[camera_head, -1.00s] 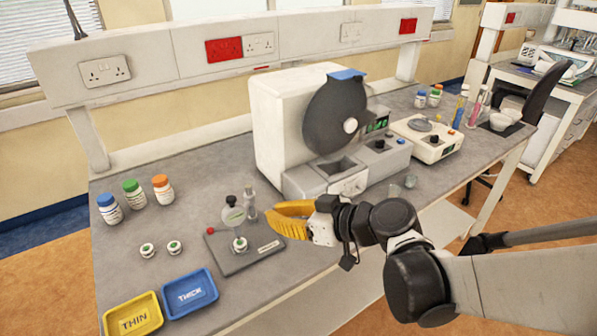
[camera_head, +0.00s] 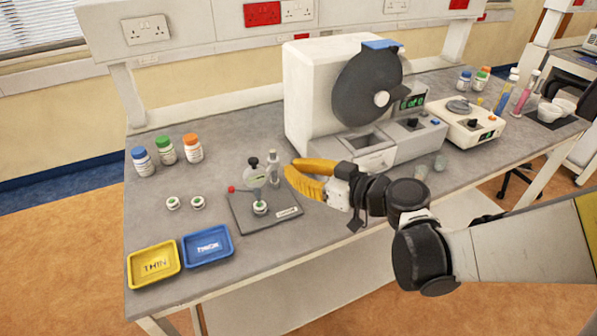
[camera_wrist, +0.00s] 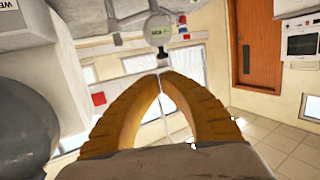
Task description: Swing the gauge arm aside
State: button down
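The gauge stands on a dark grey base plate (camera_head: 285,214) with a white label on the bench. It has a round pale dial head (camera_head: 257,179) with a black knob on top and a red knob (camera_head: 231,189) at the left. A white tablet bottle-like piece with green (camera_head: 260,208) sits on the plate under the head. My gripper (camera_head: 288,172), with yellow fingers, is just right of the gauge and above the bench; contact cannot be told. In the wrist view its fingertips (camera_wrist: 165,72) meet, with nothing seen between them.
A yellow THIN tray (camera_head: 131,270) and a blue THICK tray (camera_head: 216,259) lie at front left. A large white machine (camera_head: 300,90) stands behind.

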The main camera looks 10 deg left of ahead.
aim_at(252, 160)
jog(key=b+x, duration=0.2)
jog(key=x, duration=0.7)
jog(key=shift+w+a, duration=0.25)
jog(key=shift+a, duration=0.05)
jog(key=shift+f, duration=0.1)
jog(key=shift+a+m+t+h, duration=0.3)
jog(key=shift+m+t+h, duration=0.2)
jog(key=shift+m+t, duration=0.15)
jog(key=shift+a+m+t+h, duration=0.25)
jog(key=shift+m+t+h, duration=0.2)
jog(key=shift+t, duration=0.1)
jog(key=shift+w+a+m+t+h+b, duration=0.2)
jog(key=shift+a+m+t+h+b, duration=0.2)
jog(key=shift+a, duration=0.55)
jog(key=r+x, duration=0.2)
jog(key=x, duration=0.9)
jog(key=shift+w+a+r, duration=0.25)
jog(key=shift+w+a, duration=0.15)
jog(key=shift+w, duration=0.05)
